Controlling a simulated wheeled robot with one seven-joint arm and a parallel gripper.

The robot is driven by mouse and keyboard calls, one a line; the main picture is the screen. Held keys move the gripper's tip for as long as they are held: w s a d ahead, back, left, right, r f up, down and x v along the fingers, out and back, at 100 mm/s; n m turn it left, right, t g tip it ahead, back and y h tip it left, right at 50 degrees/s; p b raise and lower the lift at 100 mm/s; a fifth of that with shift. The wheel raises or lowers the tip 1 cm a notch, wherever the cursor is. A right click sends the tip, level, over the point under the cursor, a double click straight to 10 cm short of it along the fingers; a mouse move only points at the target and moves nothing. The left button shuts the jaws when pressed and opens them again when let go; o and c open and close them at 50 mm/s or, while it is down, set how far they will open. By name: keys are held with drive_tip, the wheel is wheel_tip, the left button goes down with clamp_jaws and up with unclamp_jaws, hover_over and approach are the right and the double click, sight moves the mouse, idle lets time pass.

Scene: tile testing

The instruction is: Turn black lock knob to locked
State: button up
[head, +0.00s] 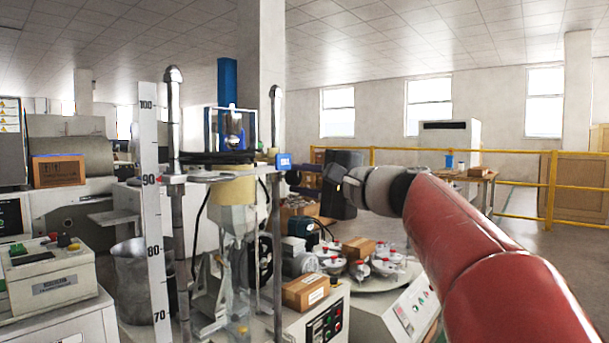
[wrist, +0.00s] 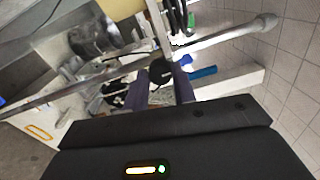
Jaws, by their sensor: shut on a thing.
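The black lock knob (wrist: 160,72) shows in the wrist view as a round black end between the two dark fingers of my gripper (wrist: 161,84). The fingers are shut on it, one on each side. In the head view my gripper (head: 301,180) reaches in from the right to the right post of the test stand, just below a small blue block (head: 283,160). There the knob is small and dark and mostly hidden by the fingers. I cannot read any lock marking or tell which way the knob is turned.
A white ruler (head: 153,215) and metal posts (head: 277,215) stand close to the left of my gripper. Below are a cardboard box (head: 306,292) and several white pieces on a round plate (head: 378,284). A yellow railing (head: 520,152) runs behind.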

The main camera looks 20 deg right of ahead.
drive_tip(key=shift+m, duration=0.4)
drive_tip(key=o, duration=1)
drive_tip(key=shift+s+d, duration=0.1)
drive_tip(key=v, duration=0.7)
drive_tip(key=shift+s+d, duration=0.15)
drive_tip(key=shift+s, duration=0.1)
